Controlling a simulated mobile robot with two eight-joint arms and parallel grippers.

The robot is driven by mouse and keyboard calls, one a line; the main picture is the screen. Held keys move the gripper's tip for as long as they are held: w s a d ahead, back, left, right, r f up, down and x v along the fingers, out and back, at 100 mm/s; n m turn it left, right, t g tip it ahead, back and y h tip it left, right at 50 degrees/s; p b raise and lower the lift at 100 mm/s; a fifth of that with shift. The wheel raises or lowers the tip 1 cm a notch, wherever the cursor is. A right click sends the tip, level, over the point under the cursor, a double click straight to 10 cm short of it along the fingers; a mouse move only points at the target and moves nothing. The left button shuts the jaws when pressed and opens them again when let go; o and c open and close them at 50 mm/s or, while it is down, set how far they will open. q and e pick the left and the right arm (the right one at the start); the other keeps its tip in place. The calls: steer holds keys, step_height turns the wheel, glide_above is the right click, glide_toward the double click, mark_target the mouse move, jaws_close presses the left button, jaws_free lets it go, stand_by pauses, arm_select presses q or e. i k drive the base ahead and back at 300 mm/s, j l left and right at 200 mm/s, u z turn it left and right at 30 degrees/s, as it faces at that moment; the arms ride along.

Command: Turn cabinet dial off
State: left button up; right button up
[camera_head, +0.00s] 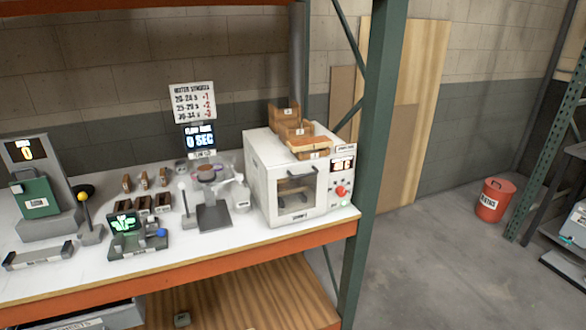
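A white box-shaped cabinet (287,176) with a windowed door and a dark handle stands at the right end of the white-topped bench. Its control panel is on the right of its front. The panel has a small lit display (342,165) at the top, with digits too small to read surely. A red round knob, the likely dial (341,191), sits below it with small buttons nearby. The dial's pointer direction is too small to tell. Neither of my grippers shows in the head view.
Small wooden boxes (291,127) are stacked on the cabinet. A green upright post (372,150) stands just right of the panel. Left on the bench are a mixing device (213,213), small brown blocks and a green-screen unit (126,225). The floor right of the post is clear up to a red bucket (493,201).

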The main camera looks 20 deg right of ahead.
mark_target(341, 190)
steer(key=l+u, duration=0.45)
steer(key=l, duration=1.05)
